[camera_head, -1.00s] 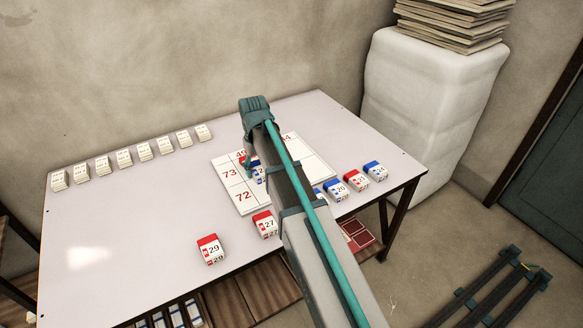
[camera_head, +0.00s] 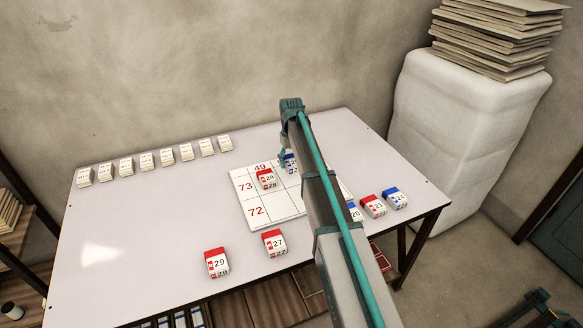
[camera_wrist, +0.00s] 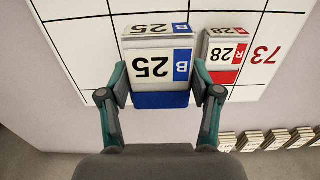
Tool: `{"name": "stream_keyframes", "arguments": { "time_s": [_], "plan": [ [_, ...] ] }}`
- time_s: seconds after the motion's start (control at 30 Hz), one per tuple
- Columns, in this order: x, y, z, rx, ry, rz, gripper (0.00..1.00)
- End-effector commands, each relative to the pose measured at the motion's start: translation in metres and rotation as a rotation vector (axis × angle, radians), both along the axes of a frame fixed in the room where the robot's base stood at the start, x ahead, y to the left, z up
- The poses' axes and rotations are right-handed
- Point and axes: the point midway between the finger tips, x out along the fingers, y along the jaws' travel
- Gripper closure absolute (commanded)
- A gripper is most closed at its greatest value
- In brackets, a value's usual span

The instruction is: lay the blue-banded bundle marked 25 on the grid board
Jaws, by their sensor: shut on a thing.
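The blue-banded bundle marked 25 (camera_wrist: 157,68) sits between the fingers of my gripper (camera_wrist: 160,88) in the wrist view, over the grid board (camera_wrist: 75,38). In the head view only a blue and white part of this bundle (camera_head: 290,162) shows beside my arm. My gripper is shut on it. Whether the bundle touches the board cannot be told. The grid board (camera_head: 240,188) lies on the table with red numbers 49, 73 and 72 showing; my arm hides its right part. A red-banded bundle marked 28 (camera_head: 266,179) rests on the board, left of the held bundle.
Red-banded bundles 29 (camera_head: 217,262) and 27 (camera_head: 274,243) stand at the table's front. Bundles 20 (camera_head: 354,211), 21 (camera_head: 373,206) and 24 (camera_head: 395,198) stand to the right. Several small white stacks (camera_head: 147,161) line the back. The table's left side (camera_head: 130,215) is clear.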

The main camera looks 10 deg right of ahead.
Motion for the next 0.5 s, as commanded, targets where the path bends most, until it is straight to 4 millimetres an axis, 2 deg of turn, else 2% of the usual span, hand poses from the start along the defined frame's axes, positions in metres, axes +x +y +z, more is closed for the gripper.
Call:
{"name": "stream_keyframes", "arguments": {
  "time_s": [0.03, 0.13, 0.5],
  "plan": [
    [0.009, -0.001, -0.007, 0.000, 0.002, -0.001, 0.72],
    [0.018, -0.003, -0.019, 0.000, 0.001, -0.001, 0.72],
    [0.033, -0.007, -0.041, 0.000, 0.001, 0.000, 0.72]
  ]
}}
